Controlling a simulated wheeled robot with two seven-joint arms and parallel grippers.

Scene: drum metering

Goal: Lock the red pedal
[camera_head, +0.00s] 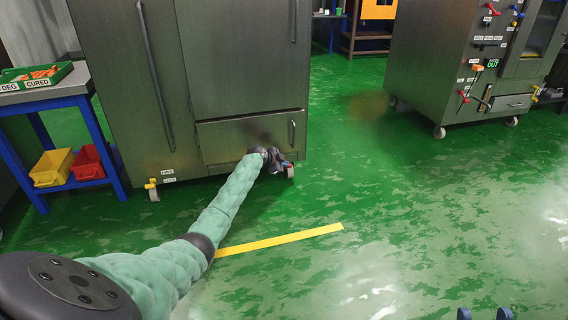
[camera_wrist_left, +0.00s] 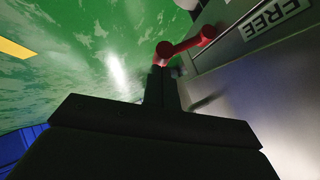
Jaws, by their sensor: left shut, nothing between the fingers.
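The red pedal (camera_wrist_left: 184,48) is a short red bar with a rounded end, low on the cabinet beside a "FREE" label (camera_wrist_left: 270,18) in the left wrist view. My left gripper (camera_head: 278,161) is shut and empty there. In the left wrist view its dark fingertips (camera_wrist_left: 162,82) end just at the pedal's near end; I cannot tell whether they touch. Two blue tips, seemingly my right gripper (camera_head: 484,314), stand apart at the bottom edge.
The grey cabinet (camera_head: 240,60) stands on casters, with a yellow pedal (camera_head: 151,184) at its left corner. A blue-legged table (camera_head: 40,97) stands left. A second machine (camera_head: 450,60) stands at the right. The green floor with a yellow strip (camera_head: 280,241) is clear.

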